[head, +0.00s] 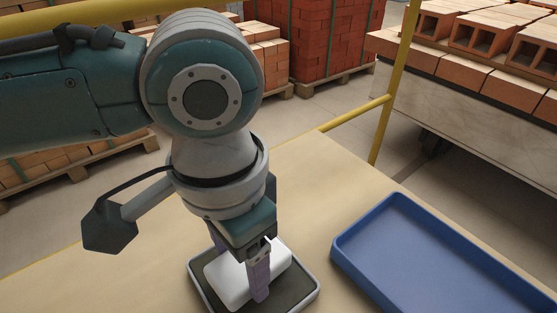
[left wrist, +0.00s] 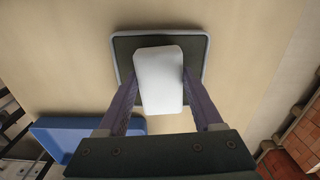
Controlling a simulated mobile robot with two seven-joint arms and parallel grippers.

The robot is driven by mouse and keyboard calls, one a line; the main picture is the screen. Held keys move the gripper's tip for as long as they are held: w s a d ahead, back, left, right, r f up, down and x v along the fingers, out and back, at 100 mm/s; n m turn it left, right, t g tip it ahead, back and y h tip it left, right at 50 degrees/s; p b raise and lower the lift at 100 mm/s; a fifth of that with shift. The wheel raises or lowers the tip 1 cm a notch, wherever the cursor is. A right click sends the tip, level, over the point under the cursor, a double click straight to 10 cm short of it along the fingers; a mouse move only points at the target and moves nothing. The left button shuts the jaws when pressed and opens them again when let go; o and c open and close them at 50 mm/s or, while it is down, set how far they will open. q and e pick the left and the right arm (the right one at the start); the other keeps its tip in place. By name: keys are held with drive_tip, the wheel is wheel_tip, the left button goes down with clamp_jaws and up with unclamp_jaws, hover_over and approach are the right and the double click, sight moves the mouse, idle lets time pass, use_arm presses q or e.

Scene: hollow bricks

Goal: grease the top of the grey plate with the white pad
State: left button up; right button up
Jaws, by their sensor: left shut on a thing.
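The white pad (head: 226,284) is a pale block with rounded corners. My left gripper (head: 240,264) points down and is shut on the pad, one finger on each side. The pad also shows between the fingers in the left wrist view (left wrist: 159,80). The grey plate (head: 296,290) lies on the table under the pad, with a dark top and a lighter rim. In the left wrist view the plate (left wrist: 124,48) shows around the pad's far part. I cannot tell whether the pad touches the plate's top. My right gripper is not in view.
A blue tray (head: 415,255) lies on the tan table (head: 310,190), right of the plate, with a bare strip between. A yellow rail (head: 385,100) stands past the table's far edge. Brick stacks (head: 320,45) and a bench of hollow bricks (head: 470,75) are behind.

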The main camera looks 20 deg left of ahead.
use_arm(q)
drive_tip(key=shift+f, duration=0.5)
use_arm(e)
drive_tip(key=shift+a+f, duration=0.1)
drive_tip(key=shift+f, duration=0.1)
use_arm(q)
drive_tip(key=shift+f, duration=0.15)
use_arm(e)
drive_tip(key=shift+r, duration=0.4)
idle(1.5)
use_arm(q)
drive_tip(key=shift+a, duration=0.1)
wheel_tip(320, 180, up, 7)
drive_tip(key=p, duration=0.9)
drive_tip(key=shift+r, duration=0.2)
drive_tip(key=shift+f, duration=0.1)
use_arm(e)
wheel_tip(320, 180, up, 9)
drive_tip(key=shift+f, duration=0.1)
